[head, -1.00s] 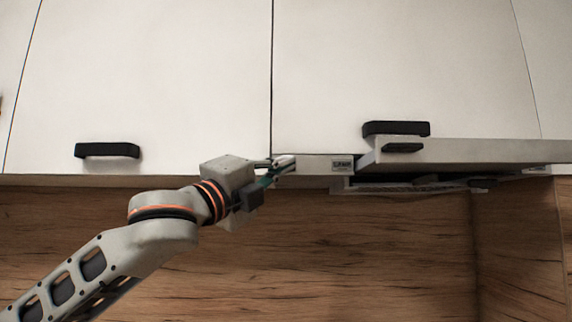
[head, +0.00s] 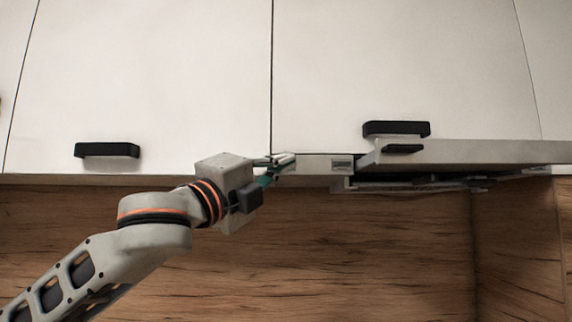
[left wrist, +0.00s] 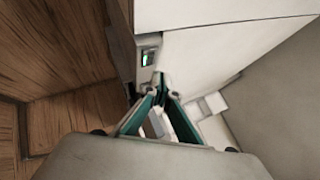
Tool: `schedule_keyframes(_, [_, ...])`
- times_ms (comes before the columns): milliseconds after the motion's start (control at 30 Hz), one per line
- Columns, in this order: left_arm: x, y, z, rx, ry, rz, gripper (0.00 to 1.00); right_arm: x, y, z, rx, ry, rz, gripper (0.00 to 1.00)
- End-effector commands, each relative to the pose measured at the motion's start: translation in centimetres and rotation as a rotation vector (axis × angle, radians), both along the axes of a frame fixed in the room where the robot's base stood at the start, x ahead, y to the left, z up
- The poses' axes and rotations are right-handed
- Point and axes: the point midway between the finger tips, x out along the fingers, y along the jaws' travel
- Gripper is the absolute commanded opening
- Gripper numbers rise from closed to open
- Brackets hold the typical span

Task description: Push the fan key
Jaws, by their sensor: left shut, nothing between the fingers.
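The range hood (head: 460,152) juts out under the right wall cabinet. A small light-framed panel (head: 342,164) sits on the strip left of it. In the left wrist view a small panel with a dark, red and green lit face (left wrist: 149,57) shows just beyond my fingertips. I cannot make out which part of it is the fan key. My left gripper (head: 287,161) is shut and empty, left of the small panel in the head view. In the left wrist view its fingertips (left wrist: 160,84) are close to the lit panel; contact cannot be told. My right gripper is not in view.
White cabinet doors (head: 150,80) with black handles (head: 107,150) stand above. The hood's protruding edge lies to the right of my gripper. The oak splashback (head: 350,260) below is clear.

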Motion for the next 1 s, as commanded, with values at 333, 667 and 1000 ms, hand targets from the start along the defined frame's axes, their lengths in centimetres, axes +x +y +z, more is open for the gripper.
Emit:
schedule_keyframes(333, [-3.2, 0.0, 0.1, 0.001, 0.000, -0.001, 0.00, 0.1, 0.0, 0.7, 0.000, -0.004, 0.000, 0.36])
schedule_keyframes(667, [-4.8, 0.1, 0.0, 0.000, 0.001, 0.001, 0.00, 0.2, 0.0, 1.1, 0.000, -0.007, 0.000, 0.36])
schedule_keyframes(1000, [-4.8, 0.0, 0.0, -0.001, 0.001, 0.000, 0.00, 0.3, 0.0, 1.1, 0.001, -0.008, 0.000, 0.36])
